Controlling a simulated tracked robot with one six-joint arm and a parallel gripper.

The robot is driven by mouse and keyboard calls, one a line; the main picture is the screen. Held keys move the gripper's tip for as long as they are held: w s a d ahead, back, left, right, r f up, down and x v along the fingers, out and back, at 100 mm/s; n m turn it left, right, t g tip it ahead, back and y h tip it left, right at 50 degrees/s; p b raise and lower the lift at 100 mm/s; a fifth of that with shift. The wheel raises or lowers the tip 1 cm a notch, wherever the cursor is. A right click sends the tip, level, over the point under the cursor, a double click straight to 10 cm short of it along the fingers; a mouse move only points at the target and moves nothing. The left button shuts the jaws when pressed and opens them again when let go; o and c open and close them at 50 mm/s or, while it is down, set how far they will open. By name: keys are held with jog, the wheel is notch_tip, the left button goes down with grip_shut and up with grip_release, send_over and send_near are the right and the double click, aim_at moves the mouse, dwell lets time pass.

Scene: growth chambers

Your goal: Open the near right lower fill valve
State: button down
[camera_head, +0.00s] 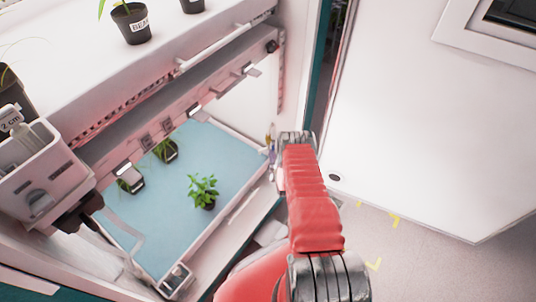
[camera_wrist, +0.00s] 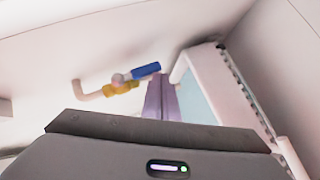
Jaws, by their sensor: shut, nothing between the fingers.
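The fill valve shows in the wrist view as a yellow body (camera_wrist: 121,88) on a pale bent pipe, with a blue handle (camera_wrist: 146,70) reaching to the right and slightly up from it. My gripper (camera_wrist: 161,82) has its purple fingers together and empty, just below the right end of the blue handle. I cannot tell whether the fingertips touch the handle. In the head view, my red arm reaches to the right end of the lower chamber and hides most of the gripper and valve.
A blue-floored tray (camera_head: 163,222) with several small plants fills the lower chamber. A shelf edge (camera_head: 185,92) runs above it. A white bin (camera_head: 36,165) hangs at left. A white door panel (camera_head: 440,120) stands at right. In the wrist view, a pale tray side (camera_wrist: 205,88) lies close to the right of the fingers.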

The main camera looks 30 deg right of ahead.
jog(key=shift+s, duration=0.1)
dwell(0.5)
jog(key=s+a, duration=0.7)
jog(key=s, duration=0.3)
jog(key=shift+s, duration=0.4)
jog(key=shift+a+f, duration=0.1)
jog(key=shift+f, duration=0.05)
